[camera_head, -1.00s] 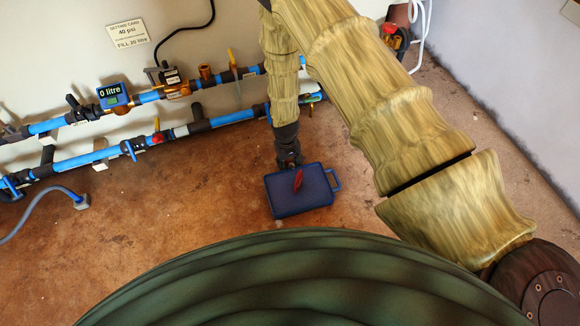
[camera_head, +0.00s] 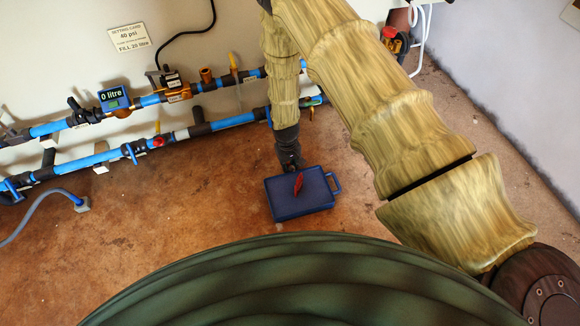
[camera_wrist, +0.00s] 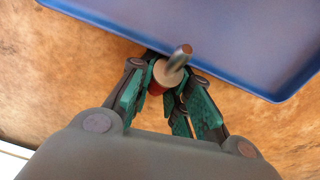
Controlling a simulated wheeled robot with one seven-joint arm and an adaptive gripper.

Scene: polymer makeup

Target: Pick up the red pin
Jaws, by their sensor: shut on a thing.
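The red pin (camera_wrist: 168,75) is between the fingers of my gripper (camera_wrist: 170,98) in the wrist view. Its bare metal tip sticks out past the fingers, and part of its red body shows between the green pads. My gripper is shut on it. In the head view the red pin (camera_head: 299,184) shows as a small red shape in front of the blue case (camera_head: 320,200), just below my gripper (camera_head: 292,166). I cannot tell from this view whether the pin touches the case.
The blue case with a side handle lies on the brown floor (camera_head: 180,220); its rim crosses the top of the wrist view. Blue pipes (camera_head: 95,160) with valves and a litre meter (camera_head: 114,98) run along the wall behind. Floor to the case's left is clear.

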